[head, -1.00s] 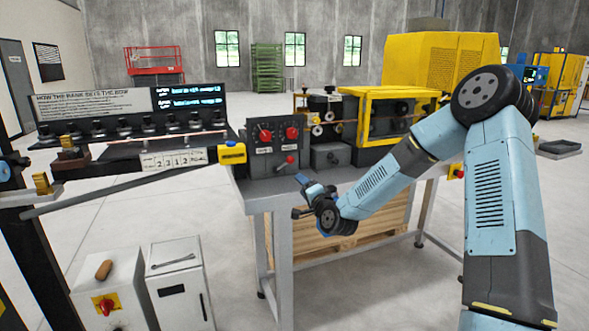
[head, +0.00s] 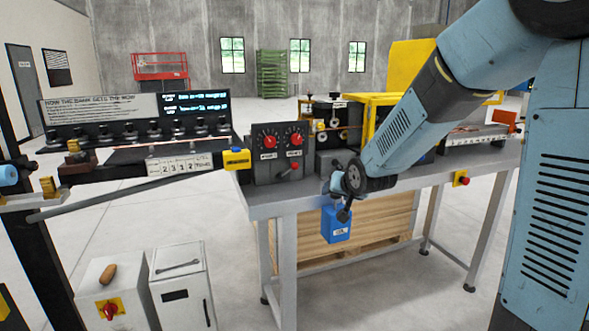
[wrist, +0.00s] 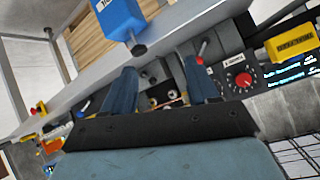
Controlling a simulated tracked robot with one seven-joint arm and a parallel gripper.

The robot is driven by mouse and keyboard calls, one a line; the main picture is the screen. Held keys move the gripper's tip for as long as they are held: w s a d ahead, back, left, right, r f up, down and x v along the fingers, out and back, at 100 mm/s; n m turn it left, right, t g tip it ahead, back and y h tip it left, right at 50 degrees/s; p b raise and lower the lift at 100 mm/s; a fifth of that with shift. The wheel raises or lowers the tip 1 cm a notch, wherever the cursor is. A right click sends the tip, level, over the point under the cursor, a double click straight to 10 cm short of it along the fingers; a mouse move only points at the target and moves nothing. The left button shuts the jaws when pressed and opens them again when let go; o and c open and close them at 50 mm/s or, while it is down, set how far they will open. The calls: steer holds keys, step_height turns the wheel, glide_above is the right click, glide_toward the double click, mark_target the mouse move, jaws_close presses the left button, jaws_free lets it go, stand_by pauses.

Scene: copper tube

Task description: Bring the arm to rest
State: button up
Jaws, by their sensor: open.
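My arm reaches in from the right in the head view, bent at the elbow, with the forearm sloping down to the left. My gripper (head: 338,186) is at the front edge of the grey workbench (head: 285,204), near the control box with red knobs (head: 280,154). The wrist partly hides the gripper in the head view. In the wrist view my gripper (wrist: 160,68) shows two blue-grey fingers spread apart, with nothing between them. I cannot tell whether it touches the bench.
A blue box (head: 336,224) hangs below the bench's front edge, close to my wrist. A yellow-framed machine (head: 372,112) stands behind the forearm. A rack with a display (head: 135,115) is at left. Two white cabinets (head: 184,285) stand in front.

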steer(key=s+d+r+g+h, duration=0.1)
steer(key=s+d+r, duration=0.2)
steer(key=s, duration=0.7)
steer(key=s+d+r+g, duration=0.2)
steer(key=s+d+r, duration=0.1)
steer(key=s, duration=0.8)
steer(key=s+d+r+n+g+h, duration=0.1)
steer(key=s+d+r, duration=0.2)
steer(key=s, duration=0.8)
steer(key=shift+s+d+g+h, duration=0.3)
steer(key=shift+d+g, duration=0.1)
steer(key=shift+d, duration=0.8)
